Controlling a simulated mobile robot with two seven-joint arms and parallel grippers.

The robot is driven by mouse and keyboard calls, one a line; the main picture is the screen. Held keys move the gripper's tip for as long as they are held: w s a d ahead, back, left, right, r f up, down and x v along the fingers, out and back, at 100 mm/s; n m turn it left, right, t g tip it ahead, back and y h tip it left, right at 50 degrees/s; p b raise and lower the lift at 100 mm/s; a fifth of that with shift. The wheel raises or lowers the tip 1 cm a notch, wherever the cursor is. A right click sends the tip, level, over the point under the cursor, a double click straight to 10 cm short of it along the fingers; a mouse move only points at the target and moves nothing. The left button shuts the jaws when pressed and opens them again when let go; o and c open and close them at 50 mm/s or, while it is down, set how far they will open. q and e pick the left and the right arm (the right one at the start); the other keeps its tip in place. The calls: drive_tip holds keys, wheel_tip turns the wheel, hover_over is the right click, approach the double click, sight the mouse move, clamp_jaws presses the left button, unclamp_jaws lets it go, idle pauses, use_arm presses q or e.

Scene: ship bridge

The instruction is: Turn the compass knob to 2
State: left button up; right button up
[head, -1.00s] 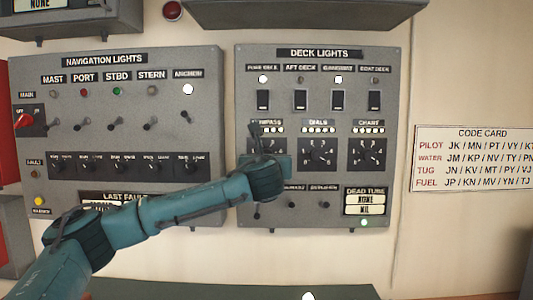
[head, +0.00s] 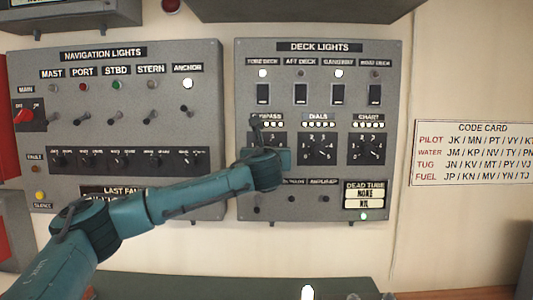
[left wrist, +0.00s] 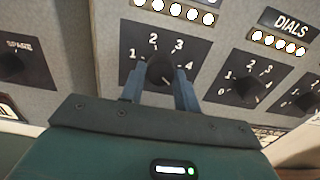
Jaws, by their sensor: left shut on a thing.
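The compass knob (left wrist: 160,70) is a dark round knob on a black dial plate (left wrist: 130,48) with numbers around it; 2, 3 and 4 are readable in the left wrist view. My left gripper (left wrist: 160,84) is shut on it, one finger on each side. The knob's pointer is hard to make out, so I cannot tell its exact setting. In the head view my left gripper (head: 258,132) is in front of the compass dial and hides much of it. My right gripper is in neither view.
The dials knob (left wrist: 247,90) is just right of the compass knob; the chart knob (head: 368,150) is further right. Switches (head: 300,95) stand above, small knobs (head: 323,199) below. The navigation lights panel (head: 215,100) is left, a code card (head: 470,155) right.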

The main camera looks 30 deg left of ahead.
use_arm(q)
drive_tip(key=shift+c, duration=0.8)
